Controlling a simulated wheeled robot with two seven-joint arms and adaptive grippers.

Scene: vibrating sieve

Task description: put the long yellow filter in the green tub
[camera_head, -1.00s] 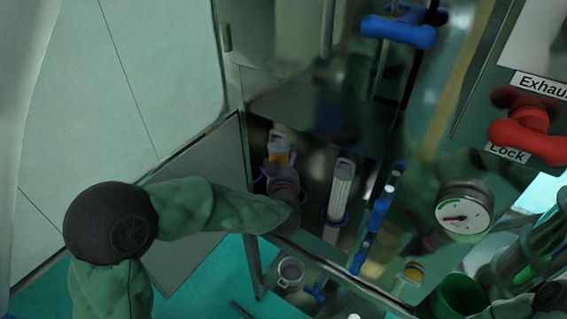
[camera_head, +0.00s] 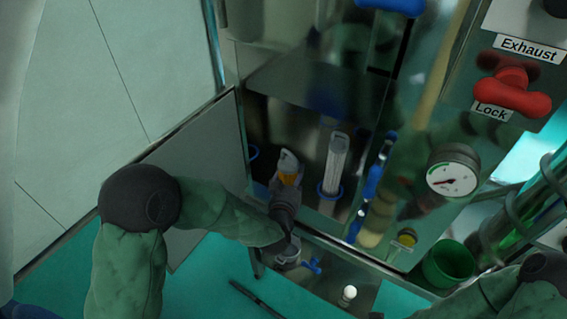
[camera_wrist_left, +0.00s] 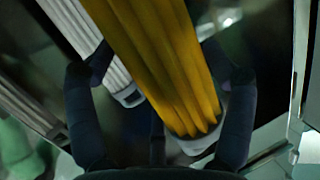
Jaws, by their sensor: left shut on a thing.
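The long yellow filter (camera_head: 288,178) is in my left gripper (camera_head: 286,190), at the open cabinet of the sieve machine. Only its pale cap and a bit of yellow show in the head view. In the left wrist view the ribbed yellow filter (camera_wrist_left: 160,60) runs between the two dark fingers of my left gripper (camera_wrist_left: 160,110), which is shut on it. The green tub (camera_head: 437,271) stands at the lower right, well to the right of the filter. My right arm shows at the lower right edge, but its gripper is out of view.
A white filter (camera_head: 336,165) stands in a blue ring right of my left gripper; pale ribbed filters (camera_wrist_left: 75,30) also show in the wrist view. The open door (camera_head: 205,150) is on the left. A gauge (camera_head: 452,172) and red handle (camera_head: 514,92) are on the right.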

